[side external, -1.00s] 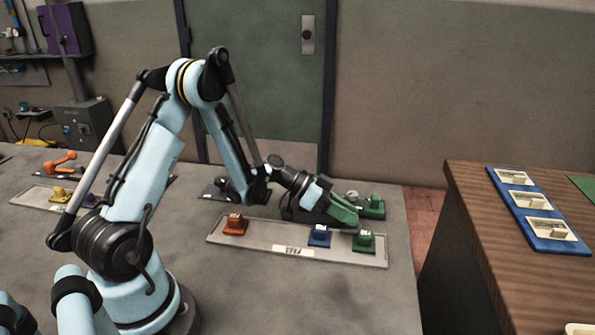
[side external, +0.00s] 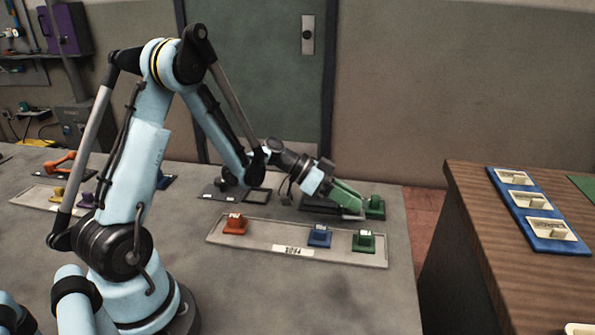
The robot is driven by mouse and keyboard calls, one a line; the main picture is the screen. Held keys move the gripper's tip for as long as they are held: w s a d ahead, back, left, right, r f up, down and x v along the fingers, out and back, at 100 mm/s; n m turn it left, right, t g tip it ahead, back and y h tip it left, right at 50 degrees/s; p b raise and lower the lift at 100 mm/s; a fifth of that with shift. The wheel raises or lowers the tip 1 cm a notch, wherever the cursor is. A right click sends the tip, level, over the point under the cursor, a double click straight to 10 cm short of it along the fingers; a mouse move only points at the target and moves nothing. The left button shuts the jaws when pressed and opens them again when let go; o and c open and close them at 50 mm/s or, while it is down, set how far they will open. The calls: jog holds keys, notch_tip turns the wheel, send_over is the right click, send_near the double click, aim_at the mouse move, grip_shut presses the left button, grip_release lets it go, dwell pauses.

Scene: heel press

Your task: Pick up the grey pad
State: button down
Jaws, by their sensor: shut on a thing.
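My gripper (side external: 350,200) has green fingers and points down and to the right over a dark plate at the back right of the bench. It is shut on a small grey thing, which I take to be the grey pad (side external: 353,216). Only a pale grey sliver shows under the fingertips; the fingers hide the rest. I cannot tell whether it is clear of the plate. A green block (side external: 375,207) stands just right of the fingertips.
A long pale tray (side external: 262,243) in front of my gripper holds an orange block (side external: 235,224), a blue block (side external: 319,236) and a green block (side external: 364,241). A wooden table (side external: 450,240) with a blue rack (side external: 535,218) stands to the right, across a floor gap.

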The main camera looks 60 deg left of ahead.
jog(key=s+d+r, duration=0.5)
jog(key=d+r, duration=0.1)
jog(key=d, duration=0.4)
notch_tip(320, 180, up, 17)
jog(key=n+t+y, duration=0.4)
jog(key=n+y, duration=0.2)
send_over(346, 210)
jog(key=s+d, duration=0.2)
jog(key=s, duration=0.3)
jog(key=d+f+m+g+h, duration=0.2)
jog(key=d+f+m+h, duration=0.1)
jog(key=f, duration=0.5)
jog(key=d+f+m+g+h, duration=0.2)
jog(key=d+f+m+h, duration=0.1)
jog(key=f, duration=0.5)
jog(key=shift+w+d+f, duration=0.2)
jog(key=shift+d+f, duration=0.1)
jog(key=shift+d, duration=0.5)
jog(key=w+a+f, duration=0.1)
jog(key=a+f, duration=0.1)
jog(key=a, duration=0.1)
jog(key=w+a+f, duration=0.2)
jog(key=a, duration=0.2)
jog(key=w+a+f, duration=0.2)
jog(key=a+f, duration=0.1)
jog(key=shift+w+a, duration=0.15)
jog(key=shift+a, duration=0.05)
jog(key=shift+f, duration=1.8)
